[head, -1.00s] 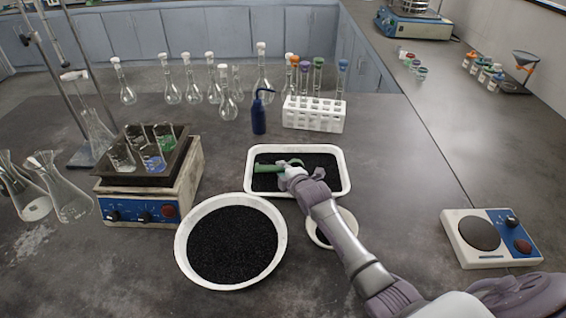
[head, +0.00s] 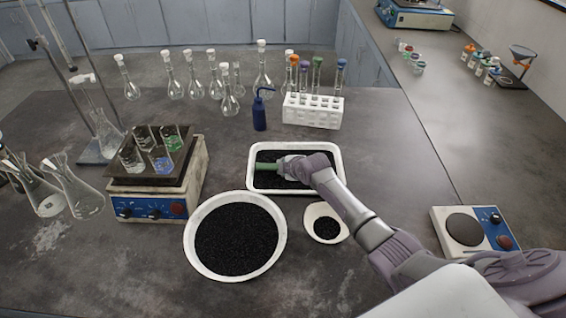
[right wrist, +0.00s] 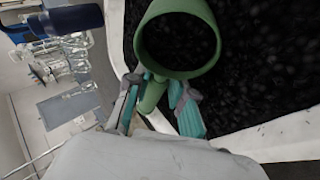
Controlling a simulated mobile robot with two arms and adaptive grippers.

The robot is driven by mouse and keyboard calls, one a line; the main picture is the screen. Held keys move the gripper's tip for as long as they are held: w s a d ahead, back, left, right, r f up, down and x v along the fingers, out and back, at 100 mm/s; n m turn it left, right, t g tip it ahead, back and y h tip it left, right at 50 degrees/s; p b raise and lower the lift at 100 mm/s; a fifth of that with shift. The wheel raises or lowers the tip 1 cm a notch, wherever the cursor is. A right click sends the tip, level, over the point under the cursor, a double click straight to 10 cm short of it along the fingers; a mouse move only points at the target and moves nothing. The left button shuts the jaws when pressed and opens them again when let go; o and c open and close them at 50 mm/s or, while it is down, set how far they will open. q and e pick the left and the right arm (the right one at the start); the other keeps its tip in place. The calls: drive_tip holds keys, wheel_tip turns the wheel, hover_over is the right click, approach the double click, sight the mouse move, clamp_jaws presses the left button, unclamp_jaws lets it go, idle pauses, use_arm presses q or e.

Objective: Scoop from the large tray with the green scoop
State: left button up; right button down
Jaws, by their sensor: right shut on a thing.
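The large tray (head: 341,176) is a white rectangular tray holding black granules, at the middle of the bench in the head view. Its rim also shows in the right wrist view (right wrist: 285,138). My right gripper (head: 287,167) is over the tray and shut on the handle of the green scoop (head: 268,167). In the right wrist view the green scoop (right wrist: 177,40) shows as a round ring-like mouth above the black granules, its handle between the fingertips (right wrist: 156,95). Whether the scoop touches the granules or holds any is unclear. My left gripper is not in view.
A round white bowl (head: 190,262) of black granules stands in front of the tray. A small white dish (head: 341,232) with some granules is beside it. A blue bottle (head: 259,114) and a test tube rack (head: 313,111) stand behind. A hotplate (head: 466,230) is at right.

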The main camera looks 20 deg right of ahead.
drive_tip(key=shift+w+d+r+g+y, duration=0.2)
drive_tip(key=shift+r+g+y, duration=0.15)
drive_tip(key=shift+g, duration=0.35)
drive_tip(key=shift+w+f+m+g+y+b, duration=0.15)
drive_tip(key=shift+f+m+g+y+b, duration=0.35)
drive_tip(key=shift+g+b, duration=0.65)
drive_tip(key=shift+g, duration=0.35)
drive_tip(key=shift+w+r, duration=0.15)
drive_tip(key=shift+w+d+r+t, duration=0.1)
drive_tip(key=shift+w+d+t, duration=0.05)
drive_tip(key=shift+t, duration=0.45)
drive_tip(key=shift+w+d+r+h, duration=0.1)
drive_tip(key=shift+w+r+h, duration=0.15)
drive_tip(key=shift+r, duration=0.1)
drive_tip(key=shift+r+b, duration=0.3)
drive_tip(key=shift+b, duration=0.05)
drive_tip(key=shift+w+d+r+g+y+b, duration=0.15)
drive_tip(key=shift+g+y+b, duration=0.1)
drive_tip(key=shift+g+b, duration=0.25)
drive_tip(key=shift+w+a+r+g+y+b, duration=0.15)
drive_tip(key=shift+g+y+b, duration=0.1)
drive_tip(key=shift+g+b, duration=0.25)
drive_tip(key=shift+d+r+m+g+b, duration=0.2)
drive_tip(key=shift+m+g+b, duration=0.1)
drive_tip(key=shift+b, duration=0.25)
drive_tip(key=shift+w+r+g+y+b, duration=0.1)
drive_tip(key=shift+r+g+y+b, duration=0.25)
drive_tip(key=shift+b, duration=0.7)
drive_tip(key=shift+r, duration=0.1)
